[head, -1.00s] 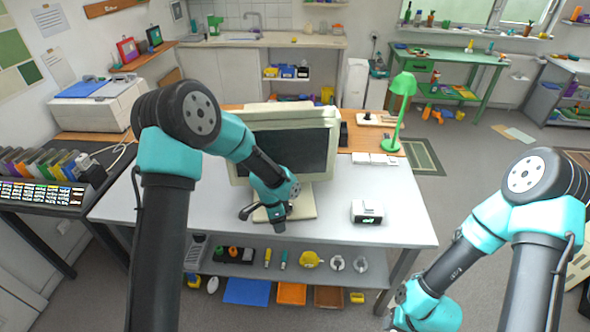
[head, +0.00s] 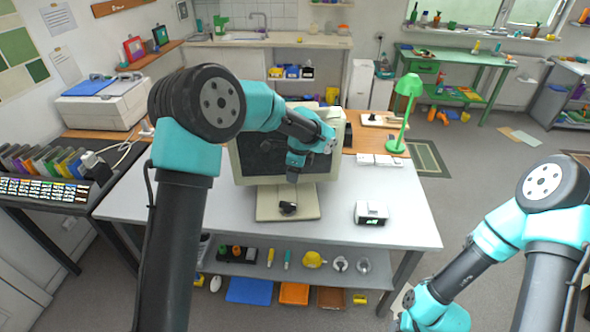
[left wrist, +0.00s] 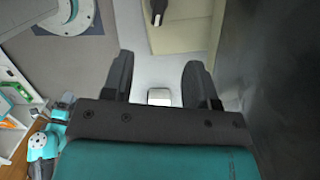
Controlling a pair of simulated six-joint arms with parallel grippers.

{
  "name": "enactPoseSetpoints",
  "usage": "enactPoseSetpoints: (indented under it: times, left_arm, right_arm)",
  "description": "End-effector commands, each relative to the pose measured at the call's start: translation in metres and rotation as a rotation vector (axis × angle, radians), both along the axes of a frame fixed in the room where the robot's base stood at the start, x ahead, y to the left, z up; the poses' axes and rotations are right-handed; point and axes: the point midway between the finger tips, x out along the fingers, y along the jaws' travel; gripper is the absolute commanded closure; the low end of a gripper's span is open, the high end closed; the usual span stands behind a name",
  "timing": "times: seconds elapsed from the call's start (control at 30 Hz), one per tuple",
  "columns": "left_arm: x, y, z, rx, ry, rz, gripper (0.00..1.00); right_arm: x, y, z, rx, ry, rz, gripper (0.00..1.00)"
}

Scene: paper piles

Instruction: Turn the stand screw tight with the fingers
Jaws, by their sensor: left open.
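A beige monitor (head: 255,160) with a dark screen stands on the white table on a flat beige stand base (head: 268,212). A small black part, apparently the stand screw (head: 288,208), sits on that base. It also shows at the top of the left wrist view (left wrist: 158,12). My left gripper (head: 292,178) is in front of the screen, above and apart from the screw. In the left wrist view its two dark fingers (left wrist: 158,78) are spread with nothing between them. The end of my right arm is at the bottom right; its gripper is out of sight.
A small white digital clock (head: 371,212) stands right of the base. A green lamp (head: 403,112) stands behind on the right. A lower shelf (head: 250,268) holds tools and a yellow item.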

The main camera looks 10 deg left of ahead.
Motion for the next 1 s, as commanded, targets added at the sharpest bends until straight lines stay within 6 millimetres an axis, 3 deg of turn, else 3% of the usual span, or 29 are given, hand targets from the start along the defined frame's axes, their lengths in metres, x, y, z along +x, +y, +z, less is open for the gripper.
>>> enactPoseSetpoints:
  times: [1.0]
  left_arm:
    - [-0.001,0.022,-0.148,0.0,0.004,0.001,0.47]
  right_arm:
    - [0.0,0.0,0.0,0.0,0.0,0.0,0.57]
